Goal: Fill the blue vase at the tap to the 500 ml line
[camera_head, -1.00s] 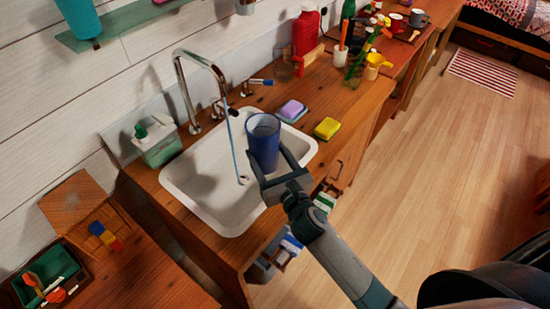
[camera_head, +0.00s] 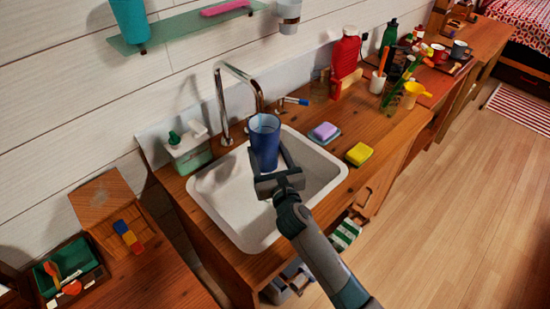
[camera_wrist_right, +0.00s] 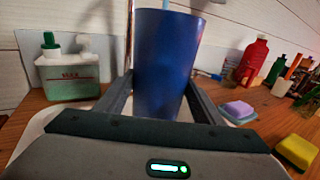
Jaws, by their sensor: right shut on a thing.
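The blue vase (camera_head: 264,150) is upright over the white sink (camera_head: 243,226), its mouth just under the spout of the tap (camera_head: 221,100). My right gripper (camera_head: 270,165) is shut on it, one finger on each side. In the right wrist view the vase (camera_wrist_right: 166,65) stands between the fingers (camera_wrist_right: 165,100). A thin pale-blue stream shows at its mouth and seems to run into it. The water level and the 500 ml line cannot be made out. My left gripper is not in view.
A green-and-white soap bottle (camera_head: 190,150) stands left of the sink. A purple sponge (camera_head: 324,132) and a yellow sponge (camera_head: 359,154) lie to its right. A red bottle (camera_head: 346,55) stands farther back. A glass shelf (camera_head: 180,30) hangs above.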

